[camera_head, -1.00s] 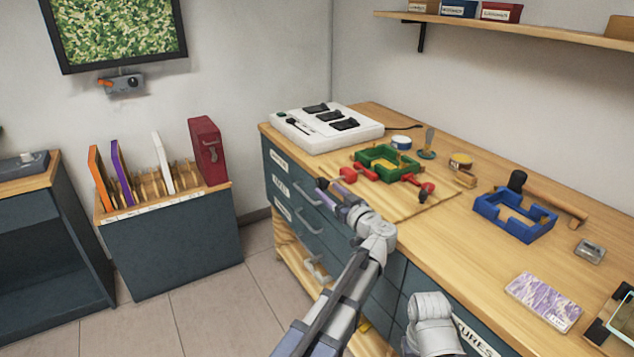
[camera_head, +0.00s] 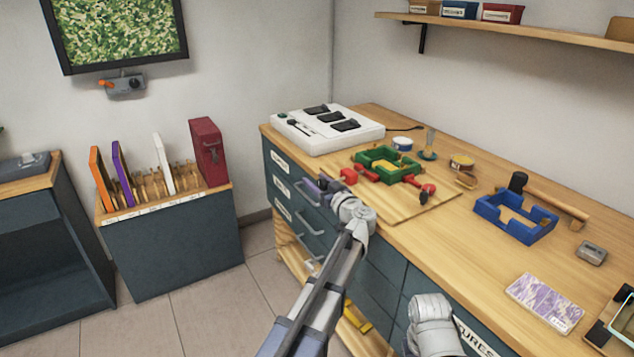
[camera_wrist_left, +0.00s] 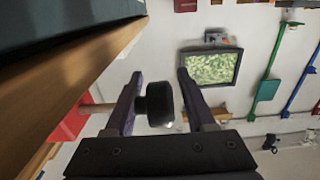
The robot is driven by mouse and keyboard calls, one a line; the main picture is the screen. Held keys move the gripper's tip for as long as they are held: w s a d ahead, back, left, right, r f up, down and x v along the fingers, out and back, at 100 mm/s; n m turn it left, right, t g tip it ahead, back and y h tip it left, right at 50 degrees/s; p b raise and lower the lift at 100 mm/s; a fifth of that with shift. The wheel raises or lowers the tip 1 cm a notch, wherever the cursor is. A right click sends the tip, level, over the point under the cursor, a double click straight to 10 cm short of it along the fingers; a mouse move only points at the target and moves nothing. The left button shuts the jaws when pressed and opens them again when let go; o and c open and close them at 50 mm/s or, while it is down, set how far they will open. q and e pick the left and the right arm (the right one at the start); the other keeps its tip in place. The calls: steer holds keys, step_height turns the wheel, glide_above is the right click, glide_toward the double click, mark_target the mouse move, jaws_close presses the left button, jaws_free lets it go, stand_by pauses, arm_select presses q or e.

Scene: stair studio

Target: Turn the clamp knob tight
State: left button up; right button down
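A green frame (camera_head: 376,155) lies on a wooden board on the bench, with red clamp parts at its front side. A red clamp block (camera_head: 348,175) is at the bench's front edge, just beyond my left gripper (camera_head: 314,186). In the left wrist view, a round black knob (camera_wrist_left: 160,103) sits between the two purple fingers of my left gripper (camera_wrist_left: 159,78). The fingers are apart; a gap shows on the knob's right, and whether the left finger touches it is unclear. A red part (camera_wrist_left: 72,120) with a rod shows left of that finger. My right gripper is out of view.
A white switch panel (camera_head: 325,130) stands at the bench's far left end. A blue holder (camera_head: 515,217), a hammer (camera_head: 560,203) and a patterned box (camera_head: 545,302) lie to the right. Drawers with handles (camera_head: 310,225) are below the bench edge.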

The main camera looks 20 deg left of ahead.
arm_select(q)
steer(key=shift+s+f, duration=0.1)
jaws_close()
steer(key=shift+s+r+t+y+b, duration=0.1)
steer(key=shift+r+t+y+b, duration=0.2)
steer(key=shift+t+y+b, duration=1.05)
steer(key=shift+s+r+y+b, duration=0.1)
steer(key=shift+r+y+b, duration=0.35)
steer(key=shift+b, duration=1.85)
steer(key=shift+s+r+t+y+b, duration=0.1)
steer(key=shift+t+y+b, duration=0.55)
steer(key=shift+y+b, duration=0.85)
steer(key=shift+h+b, duration=0.35)
steer(key=shift+h, duration=0.05)
steer(key=shift+o, duration=0.7)
jaws_free()
steer(key=shift+s+a+r, duration=0.1)
steer(key=shift+w+d+t, duration=0.25)
steer(key=shift+w+t, duration=0.05)
